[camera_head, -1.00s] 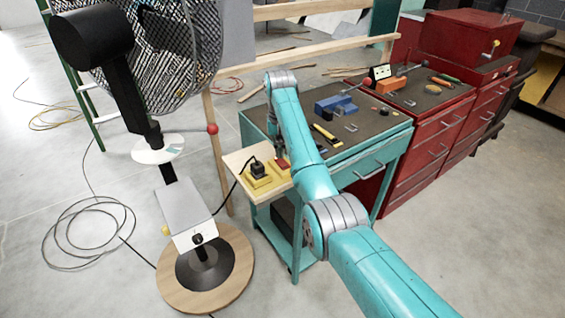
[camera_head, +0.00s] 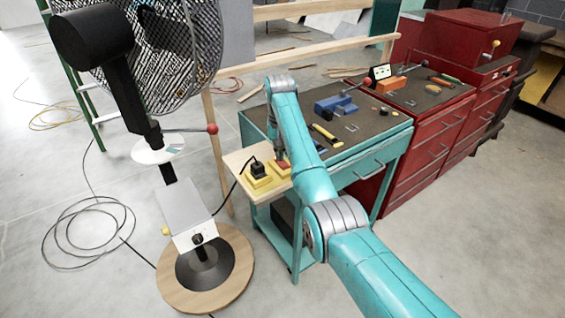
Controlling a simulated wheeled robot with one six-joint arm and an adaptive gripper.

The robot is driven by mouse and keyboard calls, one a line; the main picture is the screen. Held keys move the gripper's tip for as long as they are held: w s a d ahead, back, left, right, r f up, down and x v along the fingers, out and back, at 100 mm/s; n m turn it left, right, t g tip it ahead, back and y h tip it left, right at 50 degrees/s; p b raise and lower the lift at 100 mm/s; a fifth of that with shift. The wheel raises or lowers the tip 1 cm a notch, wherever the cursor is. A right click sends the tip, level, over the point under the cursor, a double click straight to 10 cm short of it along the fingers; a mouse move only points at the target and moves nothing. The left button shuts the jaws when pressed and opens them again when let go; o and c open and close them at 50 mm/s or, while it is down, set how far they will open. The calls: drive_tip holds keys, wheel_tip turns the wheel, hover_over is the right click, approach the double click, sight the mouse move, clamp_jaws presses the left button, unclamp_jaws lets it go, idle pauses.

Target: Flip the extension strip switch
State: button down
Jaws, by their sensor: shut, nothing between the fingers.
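The yellow extension strip (camera_head: 258,181) lies on a pale wooden board (camera_head: 237,160) at the left end of the teal workbench. A black plug (camera_head: 257,169) sits in it, with a black cord running off to the left. The red switch (camera_head: 282,165) is at the strip's right end. My gripper (camera_head: 280,157) is small and partly hidden by my teal arm. It points down, shut and empty, at the red switch and seems to touch it or hover just above. I cannot tell which way the switch is tipped.
A large black fan (camera_head: 165,45) on a round wooden base (camera_head: 172,285) stands left of the board. A blue vise (camera_head: 335,105) and small tools lie on the workbench (camera_head: 365,120). Red tool cabinets (camera_head: 440,130) stand to the right. Black cable coils on the floor.

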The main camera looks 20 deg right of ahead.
drive_tip(key=shift+f, duration=0.25)
drive_tip(key=shift+r, duration=3.55)
drive_tip(key=shift+s, duration=0.1)
